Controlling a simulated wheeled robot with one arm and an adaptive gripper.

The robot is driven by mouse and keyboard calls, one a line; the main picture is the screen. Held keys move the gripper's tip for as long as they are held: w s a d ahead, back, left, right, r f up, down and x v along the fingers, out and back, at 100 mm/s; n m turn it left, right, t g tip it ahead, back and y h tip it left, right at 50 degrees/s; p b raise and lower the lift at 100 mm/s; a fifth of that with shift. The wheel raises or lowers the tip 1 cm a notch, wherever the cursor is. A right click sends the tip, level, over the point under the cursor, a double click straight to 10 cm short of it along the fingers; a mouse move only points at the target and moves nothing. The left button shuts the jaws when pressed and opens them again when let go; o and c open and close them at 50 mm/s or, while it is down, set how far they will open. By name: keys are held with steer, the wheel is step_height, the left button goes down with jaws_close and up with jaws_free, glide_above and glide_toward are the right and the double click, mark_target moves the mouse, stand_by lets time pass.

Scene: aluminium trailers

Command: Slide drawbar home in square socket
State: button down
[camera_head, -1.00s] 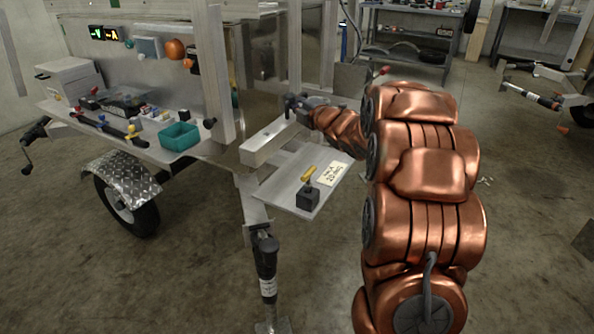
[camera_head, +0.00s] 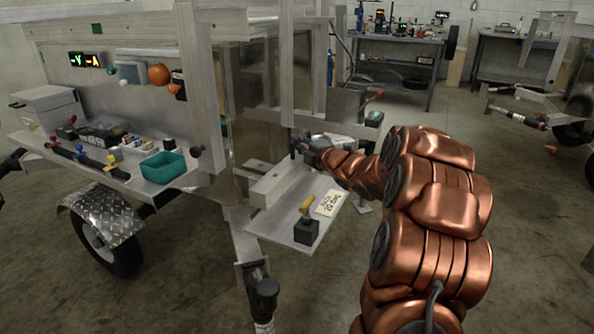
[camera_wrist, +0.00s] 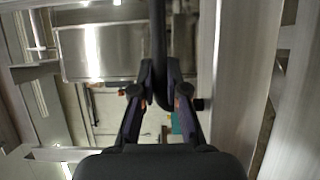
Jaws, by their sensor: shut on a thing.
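An aluminium square bar (camera_head: 275,186), which I take to be the drawbar, lies along the rear edge of a small shelf (camera_head: 290,222) at the trailer's front corner. My gripper (camera_head: 302,146) is at the bar's far right end. In the wrist view, my gripper (camera_wrist: 160,92) is shut on a dark upright rod (camera_wrist: 157,45) with a rounded lower end. I cannot tell how the rod joins the bar. The square socket cannot be made out, nor how far the bar sits in it.
The trailer's side ledge holds a teal bin (camera_head: 163,166) and small parts. A jack post (camera_head: 262,292) stands below.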

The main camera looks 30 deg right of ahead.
mark_target(303, 171)
steer(key=shift+f+b, duration=1.4)
steer(key=shift+f, duration=2.7)
steer(key=shift+f, duration=0.2)
steer(key=c, duration=1.2)
jaws_free()
steer(key=s+p, duration=0.1)
steer(key=s, duration=0.1)
steer(key=s+d+p, duration=0.1)
steer(key=s, duration=0.2)
steer(key=shift+s+r, duration=0.15)
steer(key=shift+s, duration=0.15)
steer(key=shift+s+d, duration=0.1)
steer(key=shift+s, duration=1)
